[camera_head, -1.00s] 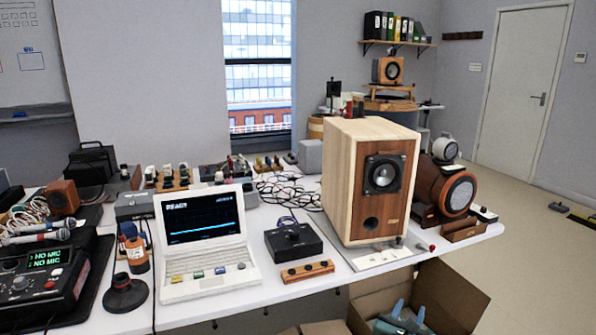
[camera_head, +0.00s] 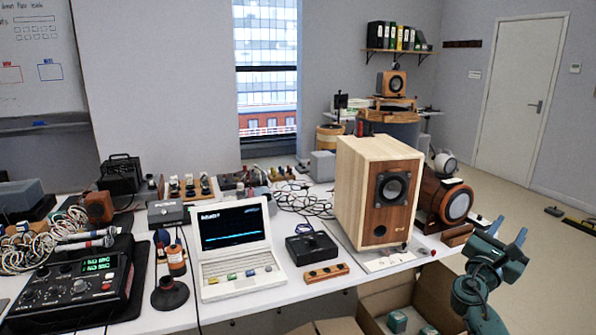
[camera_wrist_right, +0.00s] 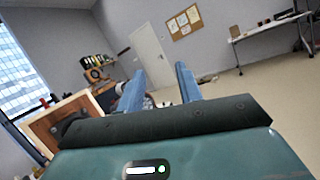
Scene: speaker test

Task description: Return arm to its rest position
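My right gripper (camera_head: 508,235) is teal with two blue fingers. It is raised at the lower right of the head view, to the right of the open cardboard box (camera_head: 437,292) and in front of the table's right end. Its fingers are spread, with nothing seen between them. The right wrist view also shows the open fingers (camera_wrist_right: 160,88), pointing toward the door side of the room. My left arm and gripper are in neither view.
A wooden speaker (camera_head: 352,195) stands near the right end of the white table (camera_head: 240,312). A laptop-like device (camera_head: 235,240), black box (camera_head: 312,247) and mixer (camera_head: 75,290) sit left of it. Small green-topped items (camera_head: 397,321) lie in the cardboard box.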

